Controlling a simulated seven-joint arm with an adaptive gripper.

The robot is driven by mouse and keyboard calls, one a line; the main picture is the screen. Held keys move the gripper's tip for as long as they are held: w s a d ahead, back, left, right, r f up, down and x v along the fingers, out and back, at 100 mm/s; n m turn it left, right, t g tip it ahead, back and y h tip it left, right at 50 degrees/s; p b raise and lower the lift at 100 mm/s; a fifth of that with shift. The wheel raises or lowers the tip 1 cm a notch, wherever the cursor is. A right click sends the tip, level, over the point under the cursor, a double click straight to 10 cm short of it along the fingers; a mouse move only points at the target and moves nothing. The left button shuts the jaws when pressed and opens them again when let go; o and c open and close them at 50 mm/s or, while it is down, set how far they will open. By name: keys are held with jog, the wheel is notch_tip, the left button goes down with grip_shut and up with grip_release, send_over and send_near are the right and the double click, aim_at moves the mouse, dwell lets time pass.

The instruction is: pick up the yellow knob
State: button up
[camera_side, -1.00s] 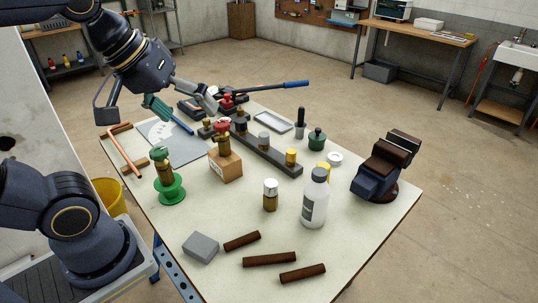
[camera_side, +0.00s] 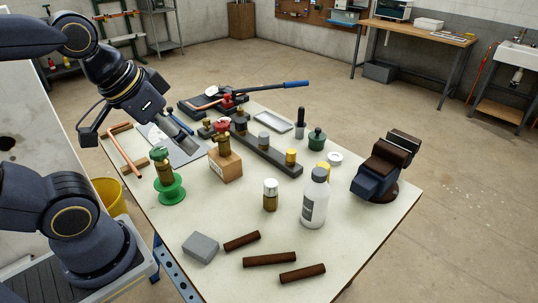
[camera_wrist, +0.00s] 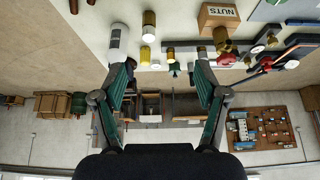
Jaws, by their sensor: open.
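A yellow knob (camera_side: 291,156) sits upright at the near right end of the dark rail (camera_side: 270,153) in the side view. In the side view the wrist is over the table's far left, well away from the knob, and the fingers are hard to make out.
A wooden box (camera_side: 226,165) with a brass valve on it, a green-based valve (camera_side: 170,188) and an amber jar (camera_side: 270,195) stand on the table. A dark vise (camera_side: 385,168) is at the right. Brown bars (camera_side: 269,260) lie in front. Bare tabletop lies left of the jar.

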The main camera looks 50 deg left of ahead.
notch_tip(320, 180, up, 2)
jog(key=w+m+t, duration=0.1)
jog(key=w, duration=0.1)
jog(key=m+h, duration=0.3)
jog(key=m, duration=0.1)
send_over(323, 165)
jog(key=s+a, duration=0.4)
jog(key=s, duration=0.4)
notch_tip(323, 165, down, 13)
jog(key=shift+g, duration=0.3)
jog(key=x, duration=0.9)
jog(key=shift+w+d+f, duration=0.1)
jog(key=shift+w+f, duration=0.15)
jog(key=shift+w, duration=0.05)
jog(key=shift+n, duration=0.3)
jog(key=shift+x, duration=2.95)
jog(key=shift+w+r, duration=0.15)
jog(key=c, duration=1.3)
